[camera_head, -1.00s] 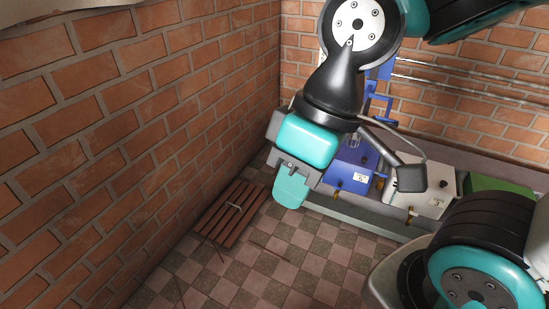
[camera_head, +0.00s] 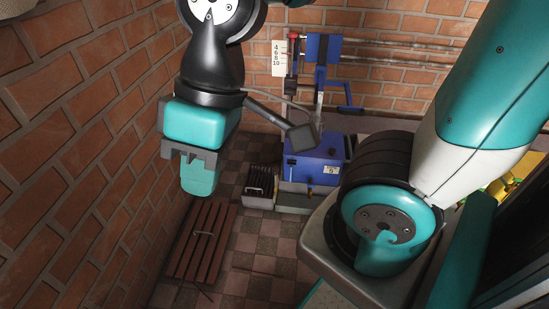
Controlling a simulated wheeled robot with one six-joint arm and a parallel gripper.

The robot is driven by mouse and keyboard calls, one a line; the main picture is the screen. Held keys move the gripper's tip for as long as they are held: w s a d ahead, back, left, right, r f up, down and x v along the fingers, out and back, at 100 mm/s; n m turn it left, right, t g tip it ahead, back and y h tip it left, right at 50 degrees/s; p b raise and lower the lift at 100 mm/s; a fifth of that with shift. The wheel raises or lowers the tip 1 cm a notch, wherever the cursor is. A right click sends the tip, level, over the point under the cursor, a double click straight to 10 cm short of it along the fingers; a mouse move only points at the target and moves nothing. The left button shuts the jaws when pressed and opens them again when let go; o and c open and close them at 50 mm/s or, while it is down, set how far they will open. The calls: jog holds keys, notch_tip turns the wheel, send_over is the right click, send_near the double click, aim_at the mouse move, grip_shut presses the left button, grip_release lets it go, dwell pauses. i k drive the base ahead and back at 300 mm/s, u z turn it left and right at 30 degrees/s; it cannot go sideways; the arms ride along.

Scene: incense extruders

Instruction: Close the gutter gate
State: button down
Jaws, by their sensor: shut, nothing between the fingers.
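I cannot pick out the gutter gate for certain. A grey gutter-like channel (camera_head: 294,203) runs low in front of the blue extruder (camera_head: 314,172), at the back middle. A grey box with dark slats (camera_head: 260,184) stands on the floor at its left end. My gripper (camera_head: 200,188) hangs in front of the left brick wall, pointing down, shut and empty. In the picture it is left of the box and channel, touching neither. My arm hides part of the back corner, and my own body hides the channel's right part.
A low brown slatted stand (camera_head: 192,259) with a small pale handle-like piece on top is on the floor below my gripper in the picture. The left brick wall (camera_head: 70,150) is close. Checkered floor (camera_head: 258,245) is open between stand and channel.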

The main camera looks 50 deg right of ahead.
aim_at(276, 170)
jog(key=z, duration=0.6)
jog(key=i, duration=0.85)
jog(key=z, duration=0.65)
